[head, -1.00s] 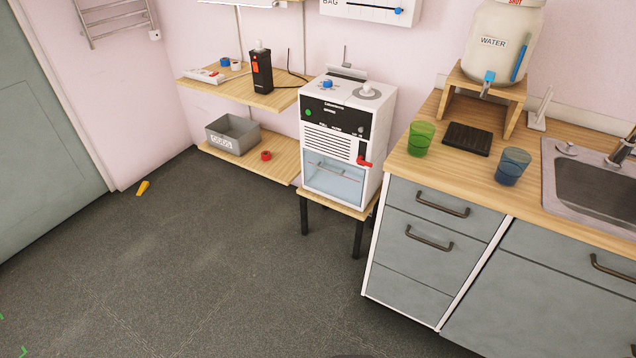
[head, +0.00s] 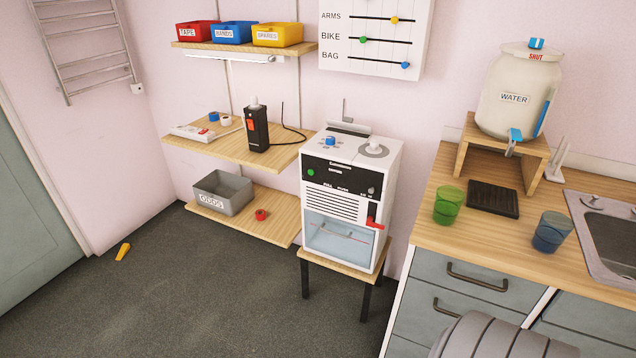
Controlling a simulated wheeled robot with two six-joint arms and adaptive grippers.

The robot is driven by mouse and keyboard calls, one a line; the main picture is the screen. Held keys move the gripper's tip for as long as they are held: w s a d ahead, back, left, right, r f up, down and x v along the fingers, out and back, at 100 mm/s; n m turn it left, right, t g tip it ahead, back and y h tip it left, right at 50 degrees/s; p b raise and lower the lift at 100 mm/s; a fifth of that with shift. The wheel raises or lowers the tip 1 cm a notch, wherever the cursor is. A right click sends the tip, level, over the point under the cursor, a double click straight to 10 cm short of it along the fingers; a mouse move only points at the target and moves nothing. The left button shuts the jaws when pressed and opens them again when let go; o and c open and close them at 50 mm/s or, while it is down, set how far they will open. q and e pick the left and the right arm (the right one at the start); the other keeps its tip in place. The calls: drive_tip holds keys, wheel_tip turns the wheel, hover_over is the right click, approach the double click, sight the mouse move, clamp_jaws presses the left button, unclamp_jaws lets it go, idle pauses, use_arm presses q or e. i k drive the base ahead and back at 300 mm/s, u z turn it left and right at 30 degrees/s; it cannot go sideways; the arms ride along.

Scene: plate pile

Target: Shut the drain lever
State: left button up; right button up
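A white benchtop machine (head: 352,190) with a black control panel stands on a small wooden stand. A small red lever (head: 375,223) sits low on its front right side, beside the clear front window (head: 338,238). The lever's handle sticks out roughly level to the right; I see no label naming it. The water jar (head: 508,95) on the counter has a blue tap (head: 514,138). Neither gripper is in view. A grey rounded part of my own arm shows at the bottom right, in front of the drawers.
The wooden counter (head: 425,235) right of the machine holds a green cup (head: 448,205), a blue cup (head: 551,231) and a black tray (head: 494,199). Shelves (head: 190,145) are to the left, with a grey bin (head: 222,192). The floor (head: 215,305) in front is mostly open.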

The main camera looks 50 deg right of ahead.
sight(368, 221)
drive_tip(key=u, duration=0.05)
drive_tip(key=i, duration=1.05)
drive_tip(key=z, duration=1.05)
drive_tip(key=i, duration=0.7)
drive_tip(key=z, duration=0.75)
